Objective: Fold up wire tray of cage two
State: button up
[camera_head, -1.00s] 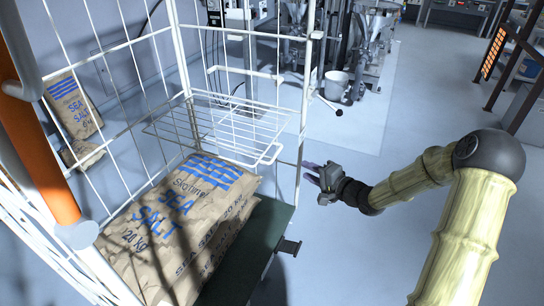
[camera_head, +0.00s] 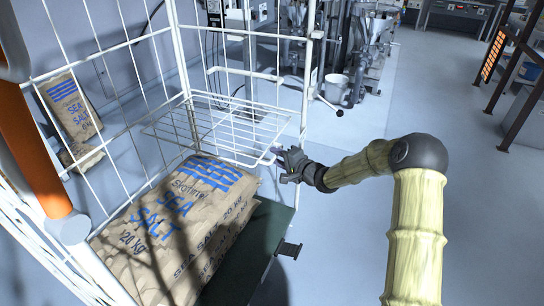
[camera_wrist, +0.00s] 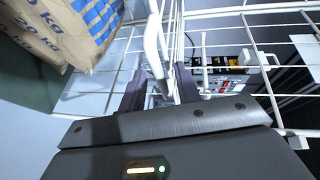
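The white wire tray (camera_head: 222,134) lies folded down, about level, inside the wire cage (camera_head: 303,90), above the salt sacks. Its looped front handle (camera_head: 266,158) points toward my gripper (camera_head: 281,163), which is at the handle's right end. In the wrist view the two dark fingers of my gripper (camera_wrist: 160,88) stand apart, with a white bar (camera_wrist: 153,45) running down between them. The fingers look open around the bar. I cannot tell whether either finger touches it.
Brown sea salt sacks (camera_head: 180,225) lie stacked on a dark green board (camera_head: 255,240) below the tray. Another sack (camera_head: 72,108) leans at the left behind the wire. An orange post (camera_head: 35,150) is at the near left.

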jog(key=shift+x, duration=1.6)
grip_shut()
jog(key=shift+f, duration=0.1)
jog(key=shift+p, duration=0.45)
jog(key=shift+d+r, duration=0.15)
jog(key=shift+r, duration=0.1)
jog(key=shift+r+p, duration=0.3)
jog(key=shift+p, duration=0.3)
